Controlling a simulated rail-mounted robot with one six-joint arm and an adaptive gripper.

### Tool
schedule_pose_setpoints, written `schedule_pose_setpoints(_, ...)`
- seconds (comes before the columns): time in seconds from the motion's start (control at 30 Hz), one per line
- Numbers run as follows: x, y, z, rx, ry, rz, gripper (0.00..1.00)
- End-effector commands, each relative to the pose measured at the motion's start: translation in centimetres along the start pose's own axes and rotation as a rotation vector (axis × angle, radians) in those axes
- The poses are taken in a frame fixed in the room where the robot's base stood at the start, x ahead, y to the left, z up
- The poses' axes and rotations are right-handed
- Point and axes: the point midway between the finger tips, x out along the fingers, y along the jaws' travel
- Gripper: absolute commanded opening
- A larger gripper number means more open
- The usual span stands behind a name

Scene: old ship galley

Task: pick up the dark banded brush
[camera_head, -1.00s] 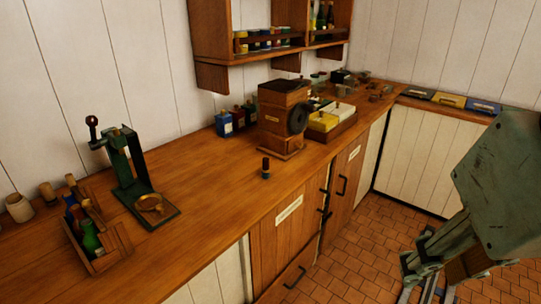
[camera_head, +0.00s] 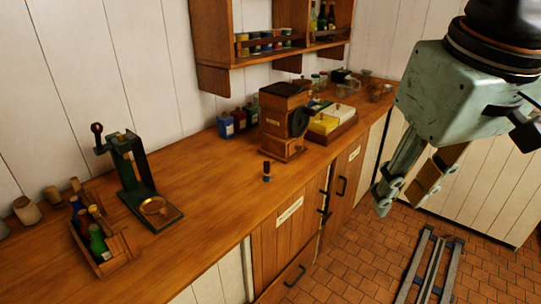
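A small dark upright piece with a lighter band (camera_head: 266,171) stands alone on the wooden counter, near its front edge, in front of the wooden box-shaped grinder. It looks like the dark banded brush, but its bristles are too small to make out. My gripper (camera_head: 400,198) hangs over the floor at the right, clear of the counter and well to the right of the brush. Its fingers point down and to the left and are apart, with nothing visible between them.
The grinder (camera_head: 283,137) stands behind the brush, with a tray of yellow and white blocks (camera_head: 334,122) to its right. At left are a green press (camera_head: 135,175) and a wooden bottle caddy (camera_head: 118,252). A shelf (camera_head: 262,60) hangs above. Counter between press and brush is clear.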

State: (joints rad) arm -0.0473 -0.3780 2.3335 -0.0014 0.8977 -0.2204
Motion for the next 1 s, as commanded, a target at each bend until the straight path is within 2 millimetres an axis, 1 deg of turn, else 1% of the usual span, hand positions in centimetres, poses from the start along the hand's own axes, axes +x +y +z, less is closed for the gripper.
schedule_pose_setpoints(0.03,-0.4,0.1,-1.3,-0.022,-0.006,-0.003,0.3)
schedule_pose_setpoints(0.1,-0.5,0.2,-2.7,-0.054,-0.012,-0.006,0.3)
schedule_pose_setpoints(0.47,-0.6,0.6,-10.2,-0.215,-0.04,-0.024,0.3)
schedule_pose_setpoints(0.8,0.3,0.4,-17.1,-0.369,-0.066,-0.043,0.3)
schedule_pose_setpoints(1.0,1.4,0.2,-21.0,-0.458,-0.08,-0.056,0.3)
